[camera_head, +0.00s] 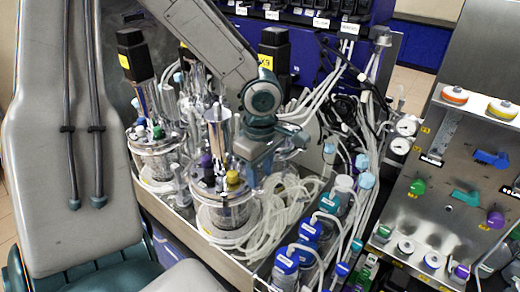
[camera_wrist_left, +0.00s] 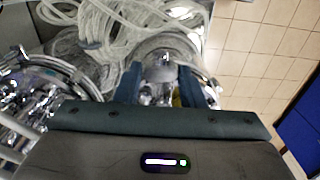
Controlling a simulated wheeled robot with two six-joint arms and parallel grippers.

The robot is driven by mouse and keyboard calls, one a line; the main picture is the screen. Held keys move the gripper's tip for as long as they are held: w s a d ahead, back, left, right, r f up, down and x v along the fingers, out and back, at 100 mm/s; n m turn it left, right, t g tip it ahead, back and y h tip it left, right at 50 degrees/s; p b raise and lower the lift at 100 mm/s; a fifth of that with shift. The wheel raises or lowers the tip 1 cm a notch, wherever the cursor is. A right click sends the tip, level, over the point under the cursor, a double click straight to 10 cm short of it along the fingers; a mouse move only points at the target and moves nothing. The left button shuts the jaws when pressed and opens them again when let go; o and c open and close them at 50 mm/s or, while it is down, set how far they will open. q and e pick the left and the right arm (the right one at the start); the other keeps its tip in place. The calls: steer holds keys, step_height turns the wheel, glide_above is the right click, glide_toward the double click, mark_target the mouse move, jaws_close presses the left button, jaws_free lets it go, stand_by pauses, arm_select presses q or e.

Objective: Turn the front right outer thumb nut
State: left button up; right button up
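Two glass bioreactor vessels with metal lids stand on the bench in the head view. The nearer one (camera_head: 226,214) has a purple cap (camera_head: 206,161) and a yellow cap (camera_head: 232,177) on its lid; the other one (camera_head: 155,160) is behind it to the left. My left gripper (camera_head: 250,176) is low over the right side of the nearer lid. In the left wrist view its two blue-grey fingers (camera_wrist_left: 160,88) are apart, with shiny lid metal visible between and beyond them. The front right outer thumb nut cannot be singled out; contact cannot be told. My right gripper is not seen.
Clear tubing (camera_head: 275,215) coils right of the nearer vessel. Several blue-capped bottles (camera_head: 287,262) line the bench's right side. A steel panel (camera_head: 450,190) with colored knobs stands at the right. Tall black motors (camera_head: 134,55) rise above the vessels.

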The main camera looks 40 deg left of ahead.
arm_select(q)
steer(key=c, duration=0.4)
steer(key=shift+m, duration=0.3)
steer(key=m, duration=0.3)
steer(key=shift+r+m, duration=0.1)
steer(key=shift+m, duration=0.2)
steer(key=m, duration=0.3)
steer(key=shift+m, duration=0.4)
steer(key=m, duration=0.5)
steer(key=shift+w, duration=0.1)
steer(key=shift+m, duration=2.4)
steer(key=o, duration=1)
